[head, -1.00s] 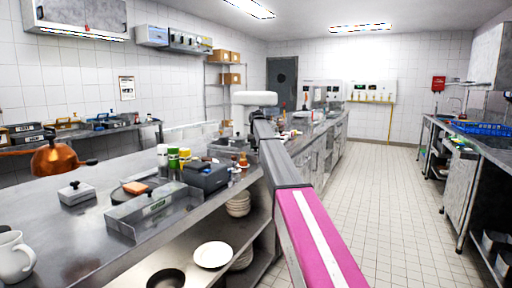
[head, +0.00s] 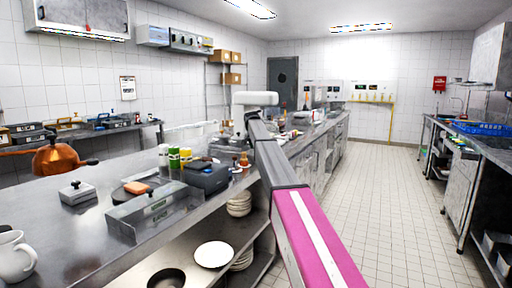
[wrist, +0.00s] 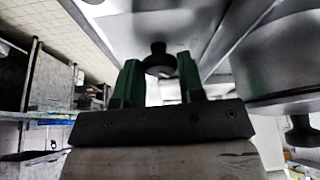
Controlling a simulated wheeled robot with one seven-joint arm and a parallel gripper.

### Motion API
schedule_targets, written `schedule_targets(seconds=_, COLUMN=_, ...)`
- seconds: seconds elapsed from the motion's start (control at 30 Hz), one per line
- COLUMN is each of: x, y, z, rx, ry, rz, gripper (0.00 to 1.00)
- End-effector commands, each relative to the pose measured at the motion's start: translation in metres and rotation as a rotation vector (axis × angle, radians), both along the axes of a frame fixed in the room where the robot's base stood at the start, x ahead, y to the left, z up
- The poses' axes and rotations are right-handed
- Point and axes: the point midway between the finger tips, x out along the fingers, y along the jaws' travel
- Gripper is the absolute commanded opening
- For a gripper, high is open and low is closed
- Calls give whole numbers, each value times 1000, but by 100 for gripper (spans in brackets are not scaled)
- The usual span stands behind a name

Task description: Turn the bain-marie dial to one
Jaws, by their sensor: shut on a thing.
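In the wrist view my gripper (wrist: 159,68) has two green fingers on either side of a dark round knob (wrist: 158,58), shut on it. The knob stands out from a grey metal front and looks like the dial of the bain-marie. Its pointer and any number marks cannot be made out. In the head view my arm reaches forward over the counter's right edge, and its links hide my gripper and the dial.
A second dark knob (wrist: 302,134) sits by a rounded metal body at the right of the wrist view. In the head view the steel counter (head: 60,240) holds a grey box (head: 205,177), spice jars (head: 174,158) and a mug (head: 14,258). The tiled floor (head: 385,200) at right is clear.

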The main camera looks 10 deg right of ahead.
Motion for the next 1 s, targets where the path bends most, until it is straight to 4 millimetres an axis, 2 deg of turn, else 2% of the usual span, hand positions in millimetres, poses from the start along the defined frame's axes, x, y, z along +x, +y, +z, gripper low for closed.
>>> schedule_targets(seconds=0.23, x=0, y=0, z=0, rx=1, ry=1, rz=1, gripper=12)
schedule_targets(seconds=0.27, x=0, y=0, z=0, rx=1, ry=1, rz=1, gripper=42)
schedule_targets(seconds=0.3, x=0, y=0, z=0, rx=1, ry=1, rz=1, gripper=55)
schedule_targets(seconds=0.33, x=0, y=0, z=0, rx=1, ry=1, rz=1, gripper=61)
schedule_targets(seconds=0.67, x=-1, y=1, z=2, rx=0, ry=0, rz=1, gripper=61)
schedule_targets(seconds=0.87, x=-9, y=5, z=25, rx=1, ry=-2, rz=2, gripper=61)
schedule_targets(seconds=1.0, x=-19, y=10, z=50, rx=1, ry=-2, rz=2, gripper=61)
